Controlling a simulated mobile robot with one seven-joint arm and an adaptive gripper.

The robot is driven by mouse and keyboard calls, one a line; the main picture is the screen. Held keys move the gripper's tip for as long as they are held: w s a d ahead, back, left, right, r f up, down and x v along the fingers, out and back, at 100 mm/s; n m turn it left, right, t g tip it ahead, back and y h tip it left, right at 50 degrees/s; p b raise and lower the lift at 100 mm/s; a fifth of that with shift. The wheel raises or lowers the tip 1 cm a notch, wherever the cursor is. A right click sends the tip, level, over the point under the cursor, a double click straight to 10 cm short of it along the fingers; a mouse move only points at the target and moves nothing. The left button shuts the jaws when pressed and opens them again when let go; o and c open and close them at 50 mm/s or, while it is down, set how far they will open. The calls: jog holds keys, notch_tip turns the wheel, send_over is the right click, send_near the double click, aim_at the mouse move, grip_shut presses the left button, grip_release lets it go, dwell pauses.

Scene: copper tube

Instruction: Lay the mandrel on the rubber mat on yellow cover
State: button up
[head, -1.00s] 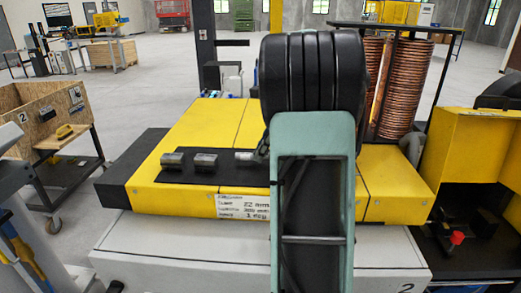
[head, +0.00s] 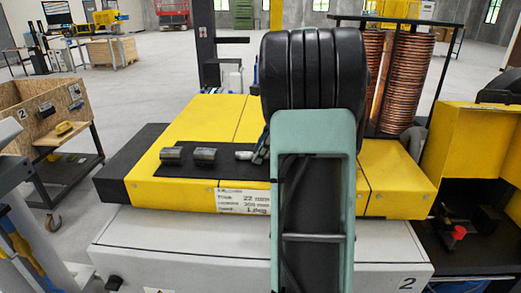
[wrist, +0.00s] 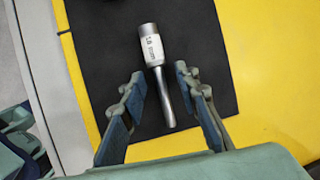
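The mandrel (wrist: 151,45) is a silver rod with a thicker, white-labelled head. It lies on the black rubber mat (wrist: 90,35) on the yellow cover (wrist: 262,50). My gripper (wrist: 159,74) is open around the mandrel's shaft, with a visible gap on each side. In the head view, the mandrel's head (head: 244,155) shows just left of my gripper's fingers (head: 262,147), which my arm partly hides. The mat (head: 225,171) and the cover (head: 200,126) show there too.
Two grey metal blocks (head: 171,155) (head: 205,156) sit on the mat, left of the mandrel. Copper tube coils (head: 402,85) stand behind at the right. An open yellow housing (head: 465,130) is at the far right. A wooden box on a cart (head: 40,110) is at the left.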

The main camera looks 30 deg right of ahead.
jog(key=v, duration=1.2)
dwell(0.4)
